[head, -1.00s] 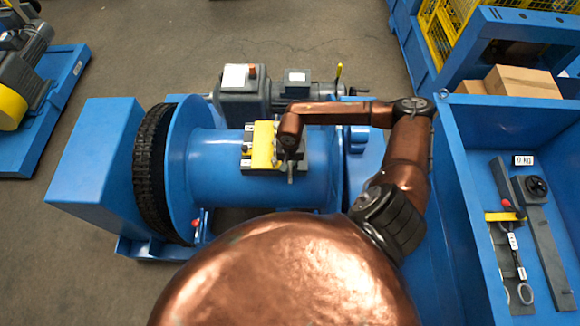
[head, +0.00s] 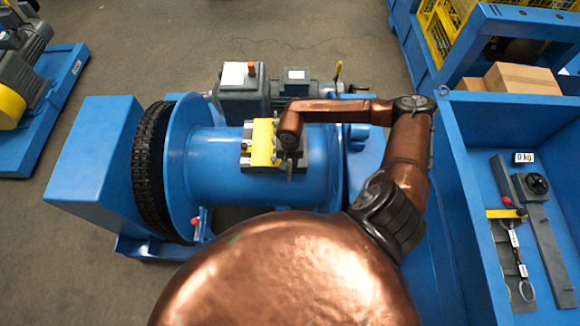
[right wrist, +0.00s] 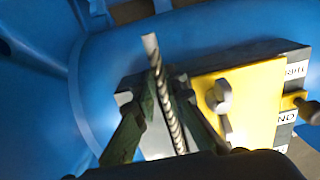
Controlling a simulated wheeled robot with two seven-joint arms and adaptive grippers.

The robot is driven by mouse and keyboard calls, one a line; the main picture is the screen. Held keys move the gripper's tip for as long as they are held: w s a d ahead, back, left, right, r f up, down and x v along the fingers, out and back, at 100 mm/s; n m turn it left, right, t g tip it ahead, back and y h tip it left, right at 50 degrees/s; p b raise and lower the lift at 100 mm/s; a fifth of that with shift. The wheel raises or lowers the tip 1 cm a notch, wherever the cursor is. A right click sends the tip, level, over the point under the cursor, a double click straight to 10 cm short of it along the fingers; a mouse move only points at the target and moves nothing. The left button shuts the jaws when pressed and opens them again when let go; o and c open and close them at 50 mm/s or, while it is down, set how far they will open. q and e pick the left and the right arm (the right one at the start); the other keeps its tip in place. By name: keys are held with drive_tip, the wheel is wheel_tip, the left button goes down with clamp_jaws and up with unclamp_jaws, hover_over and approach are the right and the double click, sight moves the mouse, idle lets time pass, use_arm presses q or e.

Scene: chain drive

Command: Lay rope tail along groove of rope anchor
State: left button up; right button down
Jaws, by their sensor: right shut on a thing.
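The rope tail (right wrist: 170,110) is a thin silver twisted strand with a plain pale end, seen in the right wrist view. My right gripper (right wrist: 161,90) is shut on it, one dark green finger on each side. The rope anchor is a dark grey block with a yellow plate (right wrist: 247,95) on top, fixed on the blue drum; the plate also shows in the head view (head: 262,143). The rope lies over the block's left part, left of the yellow plate. I cannot tell whether it is down in the groove. My left gripper is not in view.
The drum (head: 216,165) lies between a blue flange with a black chain (head: 152,170) at left and another flange at right. A grey motor unit (head: 243,95) stands behind. A blue tray (head: 470,190) with tools is at right. Bolts stick out of the yellow plate.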

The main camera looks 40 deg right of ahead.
drive_tip(key=shift+s+a+f+b, duration=0.1)
drive_tip(key=shift+s+f+b, duration=0.1)
drive_tip(key=shift+f, duration=0.25)
drive_tip(key=shift+s+a+f+b, duration=0.1)
drive_tip(key=shift+s+f+b, duration=0.1)
drive_tip(key=shift+f, duration=0.25)
drive_tip(key=c, duration=2)
unclamp_jaws()
drive_tip(key=shift+w, duration=0.1)
drive_tip(key=shift+o, duration=0.6)
drive_tip(key=shift+w+d+f, duration=0.1)
drive_tip(key=shift+w+d, duration=0.25)
drive_tip(key=shift+d, duration=0.05)
drive_tip(key=shift+s+a+r, duration=0.1)
drive_tip(key=shift+a+r, duration=0.05)
drive_tip(key=shift+r, duration=0.1)
drive_tip(key=shift+r, duration=4)
